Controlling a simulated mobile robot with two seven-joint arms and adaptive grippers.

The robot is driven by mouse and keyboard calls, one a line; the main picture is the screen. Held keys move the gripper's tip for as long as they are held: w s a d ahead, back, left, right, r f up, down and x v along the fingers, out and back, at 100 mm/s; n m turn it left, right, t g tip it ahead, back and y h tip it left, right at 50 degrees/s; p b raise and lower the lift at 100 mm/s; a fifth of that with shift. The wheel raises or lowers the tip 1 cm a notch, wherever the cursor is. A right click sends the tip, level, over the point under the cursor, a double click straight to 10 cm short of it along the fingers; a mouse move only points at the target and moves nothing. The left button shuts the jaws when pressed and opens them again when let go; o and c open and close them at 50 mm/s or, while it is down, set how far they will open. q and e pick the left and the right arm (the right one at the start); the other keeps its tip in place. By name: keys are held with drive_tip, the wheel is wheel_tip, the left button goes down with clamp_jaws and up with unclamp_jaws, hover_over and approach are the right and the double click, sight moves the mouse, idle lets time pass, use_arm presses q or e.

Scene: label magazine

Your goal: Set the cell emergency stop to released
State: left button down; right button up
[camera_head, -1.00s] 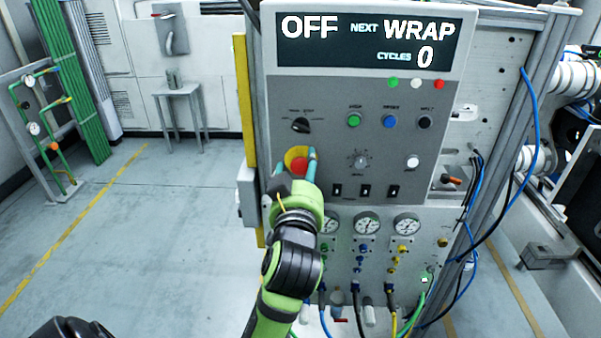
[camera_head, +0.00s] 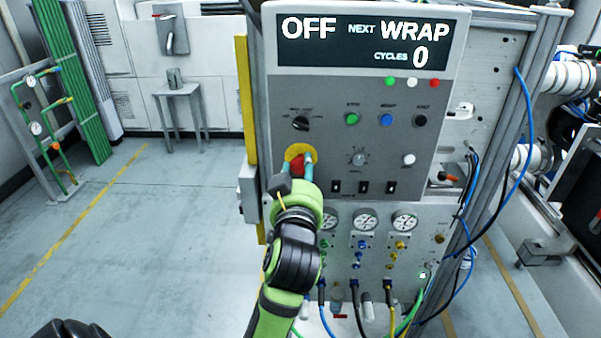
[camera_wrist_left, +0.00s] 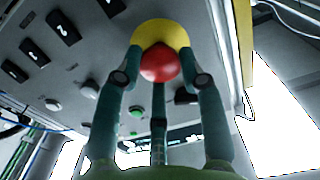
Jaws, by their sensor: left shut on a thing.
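The emergency stop is a red mushroom button (camera_head: 297,168) on a yellow round base (camera_head: 298,150), low on the left of the grey control panel (camera_head: 330,100). My left gripper (camera_head: 298,164) reaches up to it from below, its teal fingers shut on the red button. The left wrist view shows the red button (camera_wrist_left: 159,63) between the fingers, with the yellow base (camera_wrist_left: 160,33) behind it. I cannot tell whether the button is pressed in or out. The panel's display (camera_head: 365,40) reads OFF, NEXT WRAP, CYCLES 0. My right gripper is not in view.
A black selector knob (camera_head: 300,123) sits just above the emergency stop. Green (camera_head: 352,119), blue (camera_head: 386,120) and black buttons lie to its right, with black rocker switches below. Gauges (camera_head: 366,223) and hoses fill the lower panel. The floor at left is open.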

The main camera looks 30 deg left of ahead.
use_arm(q)
drive_tip(key=shift+s+d+r, duration=0.2)
drive_tip(key=shift+s+r, duration=0.05)
drive_tip(key=shift+s, duration=0.15)
drive_tip(key=shift+w, duration=0.1)
drive_tip(key=c, duration=0.8)
unclamp_jaws()
drive_tip(key=shift+c, duration=0.2)
drive_tip(key=shift+o, duration=0.5)
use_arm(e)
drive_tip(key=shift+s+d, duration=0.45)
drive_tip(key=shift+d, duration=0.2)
use_arm(q)
drive_tip(key=shift+r, duration=0.2)
drive_tip(key=r, duration=0.9)
drive_tip(key=shift+s+r, duration=0.1)
drive_tip(key=shift+s, duration=0.15)
drive_tip(key=shift+w+r, duration=0.2)
drive_tip(key=shift+r, duration=0.05)
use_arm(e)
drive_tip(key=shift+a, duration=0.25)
use_arm(q)
drive_tip(key=shift+s, duration=0.1)
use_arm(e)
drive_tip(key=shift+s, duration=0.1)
